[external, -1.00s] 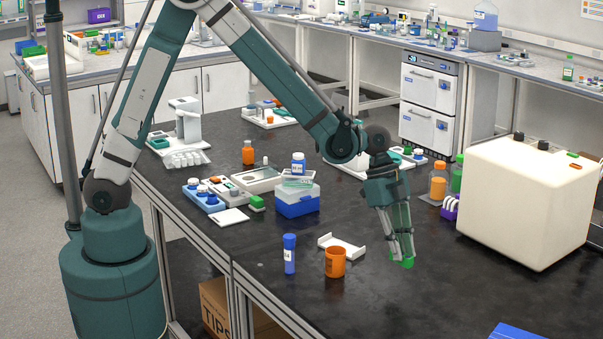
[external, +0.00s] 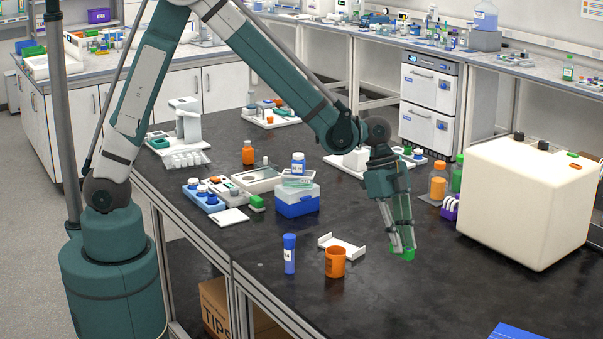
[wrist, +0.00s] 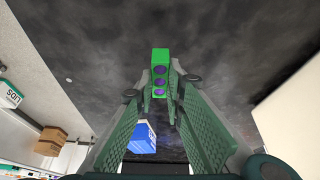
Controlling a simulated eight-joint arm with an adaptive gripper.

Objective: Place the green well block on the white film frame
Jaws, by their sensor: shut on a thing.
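My gripper (external: 402,250) is shut on the green well block (external: 408,254), which sticks out just past the fingertips above the black bench. In the wrist view the green well block (wrist: 161,62) sits between the fingertips (wrist: 160,92) and shows dark purple round wells. A white frame with raised ends, which looks like the white film frame (external: 342,247), lies on the bench to the left of my gripper, apart from it. I cannot make it out in the wrist view.
A large cream-white machine (external: 525,205) stands right of my gripper. The bench front is mostly clear.

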